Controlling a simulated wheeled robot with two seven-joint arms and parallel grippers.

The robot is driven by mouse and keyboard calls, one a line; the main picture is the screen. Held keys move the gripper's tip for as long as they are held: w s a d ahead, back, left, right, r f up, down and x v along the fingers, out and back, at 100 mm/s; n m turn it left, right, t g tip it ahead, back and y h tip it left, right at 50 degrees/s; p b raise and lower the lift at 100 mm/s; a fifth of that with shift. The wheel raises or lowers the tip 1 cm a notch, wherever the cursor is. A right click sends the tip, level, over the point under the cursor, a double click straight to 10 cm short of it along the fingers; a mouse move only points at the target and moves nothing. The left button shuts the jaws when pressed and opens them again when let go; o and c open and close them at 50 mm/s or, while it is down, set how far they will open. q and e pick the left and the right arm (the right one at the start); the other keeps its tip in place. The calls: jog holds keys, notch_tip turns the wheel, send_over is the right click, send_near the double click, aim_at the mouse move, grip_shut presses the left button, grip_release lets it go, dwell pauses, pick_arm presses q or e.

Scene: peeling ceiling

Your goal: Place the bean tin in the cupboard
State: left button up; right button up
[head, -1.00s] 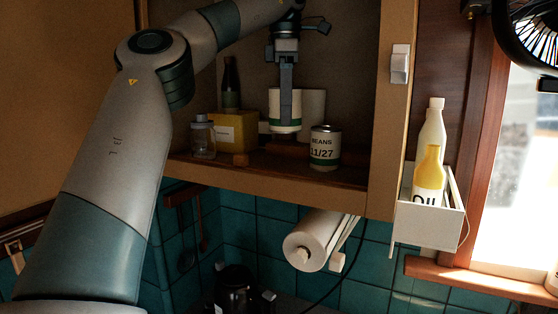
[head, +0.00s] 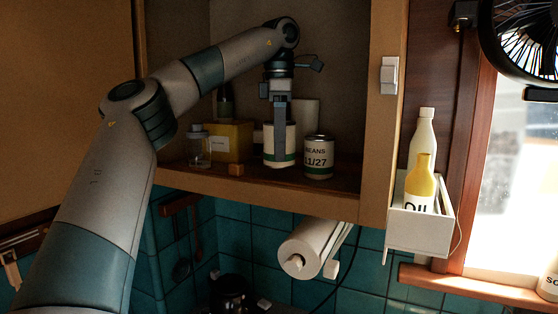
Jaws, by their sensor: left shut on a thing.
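My left gripper (head: 281,150) reaches down into the open cupboard (head: 235,183) and is shut on a white tin with a green band (head: 292,143). The finger covers the middle of this tin, so its label cannot be read. The held tin is upright, with its base at or very close to the shelf. Another tin (head: 319,158), marked BEANS 11/27, stands upright on the shelf just right of the held one; I cannot tell whether they touch. My right gripper is out of view.
A white cylinder (head: 306,113) stands behind. The cupboard's right side post (head: 387,150) bounds the opening.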

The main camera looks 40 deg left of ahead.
pick_arm(q)
jog(key=shift+w+a+f, duration=0.1)
jog(key=shift+f, duration=0.1)
jog(key=shift+d+f, duration=0.2)
jog(key=shift+a+f, duration=0.2)
jog(key=shift+f, duration=1.4)
jog(key=shift+d, duration=0.15)
jog(key=shift+f, duration=0.1)
jog(key=o, duration=1)
